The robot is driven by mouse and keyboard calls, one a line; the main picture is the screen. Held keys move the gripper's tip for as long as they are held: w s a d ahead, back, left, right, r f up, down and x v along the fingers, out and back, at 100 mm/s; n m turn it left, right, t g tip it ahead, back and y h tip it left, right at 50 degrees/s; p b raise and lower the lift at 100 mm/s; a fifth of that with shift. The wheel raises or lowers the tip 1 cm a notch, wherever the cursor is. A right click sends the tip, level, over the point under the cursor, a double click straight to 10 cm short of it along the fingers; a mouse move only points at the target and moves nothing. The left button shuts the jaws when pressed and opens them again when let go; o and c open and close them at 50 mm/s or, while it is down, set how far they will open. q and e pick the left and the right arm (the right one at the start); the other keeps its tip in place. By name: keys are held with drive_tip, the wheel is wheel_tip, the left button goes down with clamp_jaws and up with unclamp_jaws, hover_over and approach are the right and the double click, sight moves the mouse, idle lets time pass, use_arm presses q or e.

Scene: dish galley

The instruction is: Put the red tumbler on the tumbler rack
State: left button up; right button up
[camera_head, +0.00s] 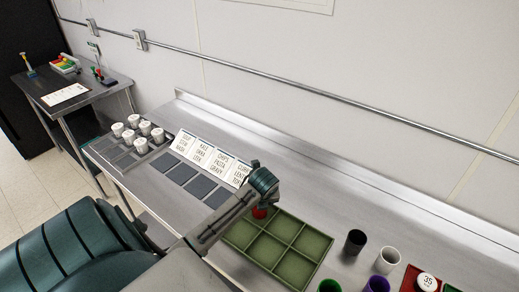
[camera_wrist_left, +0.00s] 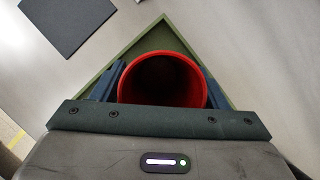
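The red tumbler (camera_head: 260,213) shows as a small red patch under my left gripper (camera_head: 262,200) in the head view, mostly hidden by it. In the left wrist view I look down into the red tumbler (camera_wrist_left: 162,78), which is upright and empty. The left fingers (camera_wrist_left: 162,88) flank it on both sides and appear to touch it. The green rack (camera_head: 300,237), divided into several square compartments, lies beneath, and the tumbler is at its far-left corner compartment. Its corner also shows in the wrist view (camera_wrist_left: 160,32). I cannot tell whether the tumbler's base touches the rack. My right gripper is out of view.
A black tumbler (camera_head: 355,242), a white tumbler (camera_head: 387,260), a green one (camera_head: 328,286) and a purple one (camera_head: 377,286) stand right of the rack. Label cards (camera_head: 210,155) and dark mats (camera_head: 190,180) lie left.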

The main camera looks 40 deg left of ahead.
use_arm(q)
drive_tip(key=shift+o, duration=0.2)
drive_tip(key=shift+r, duration=0.15)
drive_tip(key=shift+d+r, duration=0.1)
drive_tip(key=shift+r, duration=0.1)
drive_tip(key=b+v, duration=0.2)
drive_tip(key=v, duration=0.9)
drive_tip(key=shift+s+d+r, duration=0.15)
drive_tip(key=shift+s+r, duration=0.05)
drive_tip(key=shift+r, duration=0.1)
